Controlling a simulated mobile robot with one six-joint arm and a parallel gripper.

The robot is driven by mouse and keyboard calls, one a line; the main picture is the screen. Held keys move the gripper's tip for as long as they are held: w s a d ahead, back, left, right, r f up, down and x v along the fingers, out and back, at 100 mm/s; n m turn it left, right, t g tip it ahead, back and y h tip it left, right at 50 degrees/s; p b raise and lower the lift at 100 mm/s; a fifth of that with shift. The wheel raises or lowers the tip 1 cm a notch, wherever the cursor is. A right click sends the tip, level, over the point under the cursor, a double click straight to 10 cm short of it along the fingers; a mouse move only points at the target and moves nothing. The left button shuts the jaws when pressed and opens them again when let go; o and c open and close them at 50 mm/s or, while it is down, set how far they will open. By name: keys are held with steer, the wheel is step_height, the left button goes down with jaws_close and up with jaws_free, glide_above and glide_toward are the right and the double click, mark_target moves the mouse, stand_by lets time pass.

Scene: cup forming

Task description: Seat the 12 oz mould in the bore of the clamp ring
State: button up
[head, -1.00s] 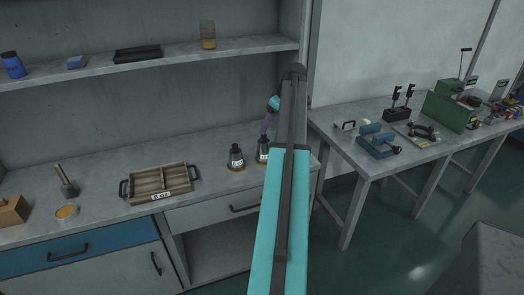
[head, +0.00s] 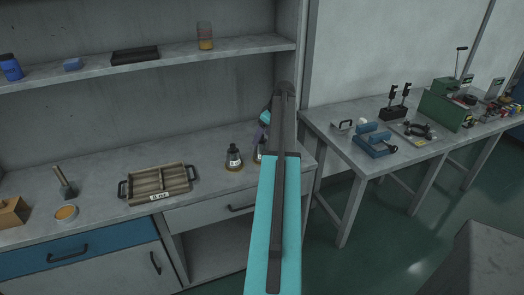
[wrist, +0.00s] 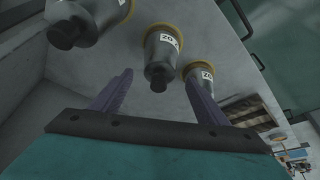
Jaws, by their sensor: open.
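Dark moulds with white labels and amber bases stand on the grey bench. One mould (head: 233,158) shows clearly in the head view; another (head: 258,154) is partly hidden behind my arm and gripper. In the wrist view, one mould (wrist: 163,52) lies ahead between my fingers, a second (wrist: 200,78) is beyond the right finger, and a third (wrist: 85,18) is at upper left. The middle label shows "20Z" or similar, not fully readable. My gripper (wrist: 160,76) is open with nothing held. A dark ring with a handle (head: 418,130) on the right table may be the clamp ring.
A wooden tray labelled 8 oz (head: 158,183) stands left of the moulds. An amber dish (head: 66,213) is further left. A shelf (head: 170,60) runs above the bench. The right table (head: 350,150) holds a blue fixture (head: 374,142) and a green machine (head: 445,108).

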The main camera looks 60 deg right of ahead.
mark_target(259, 144)
steer(key=shift+w+f, duration=0.25)
steer(key=shift+f, duration=0.35)
steer(key=shift+w+f, duration=0.1)
steer(key=shift+f, duration=0.05)
steer(key=shift+p+x, duration=1.15)
steer(key=shift+x, duration=1.3)
steer(key=shift+d, duration=0.1)
steer(key=c, duration=1.6)
jaws_close()
steer(key=shift+r, duration=0.2)
steer(key=shift+r+b, duration=0.8)
steer(key=shift+r, duration=0.7)
steer(key=s+a+r+b, duration=0.1)
steer(key=s+a+b, duration=0.1)
steer(key=s, duration=0.5)
steer(key=s+a+b, duration=0.2)
steer(key=s+a, duration=0.2)
steer(key=s, duration=0.4)
steer(key=shift+r, duration=0.35)
